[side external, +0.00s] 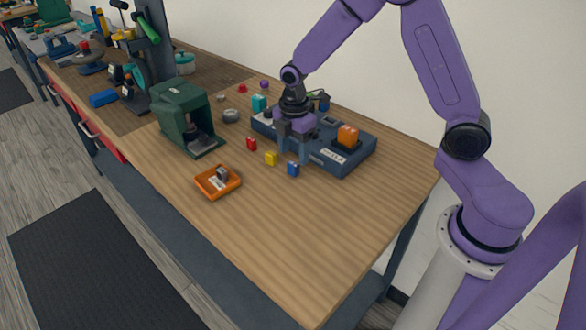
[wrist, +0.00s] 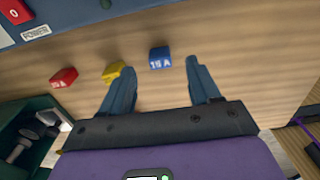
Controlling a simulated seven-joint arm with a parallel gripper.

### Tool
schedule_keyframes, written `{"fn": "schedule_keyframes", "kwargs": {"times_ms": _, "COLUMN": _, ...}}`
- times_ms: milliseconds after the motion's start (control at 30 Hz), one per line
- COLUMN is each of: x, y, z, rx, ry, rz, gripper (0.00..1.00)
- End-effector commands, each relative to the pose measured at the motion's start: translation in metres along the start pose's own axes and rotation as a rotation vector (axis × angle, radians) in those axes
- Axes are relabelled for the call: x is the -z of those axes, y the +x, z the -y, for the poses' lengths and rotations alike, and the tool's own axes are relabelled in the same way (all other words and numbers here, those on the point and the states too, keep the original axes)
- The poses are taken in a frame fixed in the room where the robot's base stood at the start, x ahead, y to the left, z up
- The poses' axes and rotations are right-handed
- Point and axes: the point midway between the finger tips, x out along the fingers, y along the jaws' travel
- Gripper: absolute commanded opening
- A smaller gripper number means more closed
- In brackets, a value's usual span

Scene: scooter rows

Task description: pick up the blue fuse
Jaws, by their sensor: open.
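The blue fuse (side external: 293,169) lies on the wooden bench in front of the dark blue box. My gripper (side external: 293,158) is open and empty, pointing down over the bench close to the fuse. Its two fingers also show in the wrist view (wrist: 158,70). I cannot tell the exact height of the fingertips above the bench.
A yellow fuse (wrist: 113,71) is close by the left fingertip, with a red fuse (wrist: 63,77) farther left. The dark blue box (side external: 331,158) with an orange switch (side external: 347,136) stands behind. An orange tray (side external: 204,190) and green machine (side external: 185,105) are left. The bench's near right is clear.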

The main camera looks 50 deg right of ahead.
Motion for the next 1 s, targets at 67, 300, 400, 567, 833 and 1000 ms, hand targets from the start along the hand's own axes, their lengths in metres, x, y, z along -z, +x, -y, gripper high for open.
{"fn": "schedule_keyframes", "kwargs": {"times_ms": 67, "x": 0.001, "y": 0.008, "z": 0.0, "rx": 0.003, "ry": 0.0, "rz": 0.001, "gripper": 0.62}}
{"fn": "schedule_keyframes", "kwargs": {"times_ms": 300, "x": 0.003, "y": 0.039, "z": 0.0, "rx": 0.003, "ry": 0.0, "rz": 0.001, "gripper": 0.62}}
{"fn": "schedule_keyframes", "kwargs": {"times_ms": 400, "x": 0.004, "y": 0.047, "z": 0.0, "rx": 0.002, "ry": -0.001, "rz": 0.001, "gripper": 0.62}}
{"fn": "schedule_keyframes", "kwargs": {"times_ms": 567, "x": 0.004, "y": 0.05, "z": 0.0, "rx": 0.0, "ry": 0.0, "rz": 0.0, "gripper": 0.62}}
{"fn": "schedule_keyframes", "kwargs": {"times_ms": 833, "x": 0.004, "y": 0.05, "z": 0.0, "rx": 0.0, "ry": 0.0, "rz": 0.0, "gripper": 0.19}}
{"fn": "schedule_keyframes", "kwargs": {"times_ms": 1000, "x": 0.004, "y": 0.049, "z": 0.0, "rx": 0.0, "ry": 0.0, "rz": 0.0, "gripper": 0.03}}
